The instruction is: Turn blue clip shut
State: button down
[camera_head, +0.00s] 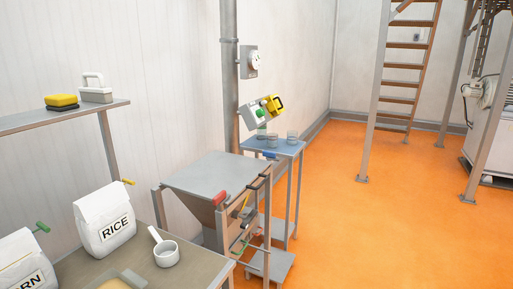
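A small blue piece (270,155) shows at the near edge of the small blue-grey table (287,149), past the metal hopper. It is too small to tell whether it is the blue clip or whether it is open or shut. No other blue clip can be made out. My gripper and arm are not in view.
A hopper stand (210,174) carries a red handle (221,197). A counter at the lower left holds a rice bag (104,222) with a yellow clip (128,181), another bag (25,262) with a green clip (42,227), and a white scoop (166,253). Orange floor (385,225) is clear at right.

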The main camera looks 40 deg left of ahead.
aim_at(271, 156)
jog(key=u, duration=0.6)
jog(key=i, duration=0.8)
jog(key=u, duration=1.3)
jog(key=i, duration=0.2)
jog(key=u, duration=0.05)
